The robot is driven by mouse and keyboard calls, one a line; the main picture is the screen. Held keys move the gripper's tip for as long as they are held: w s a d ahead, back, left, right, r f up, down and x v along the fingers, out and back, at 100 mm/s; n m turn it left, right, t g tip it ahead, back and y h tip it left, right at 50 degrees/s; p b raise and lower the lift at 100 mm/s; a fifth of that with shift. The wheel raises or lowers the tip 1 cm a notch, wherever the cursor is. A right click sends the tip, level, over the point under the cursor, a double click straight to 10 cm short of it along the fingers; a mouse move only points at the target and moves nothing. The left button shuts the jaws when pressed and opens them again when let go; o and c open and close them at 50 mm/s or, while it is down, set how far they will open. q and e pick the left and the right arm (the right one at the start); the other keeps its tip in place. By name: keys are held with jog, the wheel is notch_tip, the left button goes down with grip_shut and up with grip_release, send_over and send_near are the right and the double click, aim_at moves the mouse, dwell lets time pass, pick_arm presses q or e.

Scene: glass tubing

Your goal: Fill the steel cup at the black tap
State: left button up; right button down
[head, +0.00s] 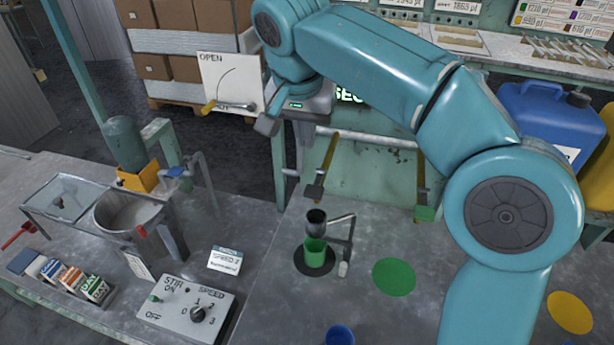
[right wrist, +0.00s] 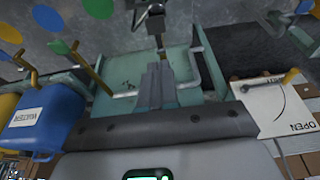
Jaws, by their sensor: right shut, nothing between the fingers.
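A dark grey metallic cup shape (head: 316,224), which looks like the steel cup, sits directly above a green cylinder (head: 315,250) on a round black spot (head: 303,264). I cannot tell whether it rests in or on the green one. A bent metal bracket (head: 345,236) stands close on its right. Above and behind is the black tap (head: 315,192), a dark block at the end of a yellow rod. My right gripper (head: 305,140) hangs behind and above the tap, apart from the cup. In the right wrist view its fingers (right wrist: 156,80) are together and empty. My left gripper does not show.
A green-ended tap (head: 424,213) stands right of the black one, with a green disc (head: 394,277) on the bench. At left are a metal pot (head: 118,209), a stir control box (head: 187,312) and small boxes. A blue water can (head: 545,118) stands far right.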

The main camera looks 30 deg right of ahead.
send_near(313, 189)
jog(key=x, duration=0.5)
jog(key=shift+w+f, duration=0.1)
jog(key=shift+f, duration=0.05)
jog(key=shift+d+f, duration=0.15)
jog(key=shift+f, duration=0.45)
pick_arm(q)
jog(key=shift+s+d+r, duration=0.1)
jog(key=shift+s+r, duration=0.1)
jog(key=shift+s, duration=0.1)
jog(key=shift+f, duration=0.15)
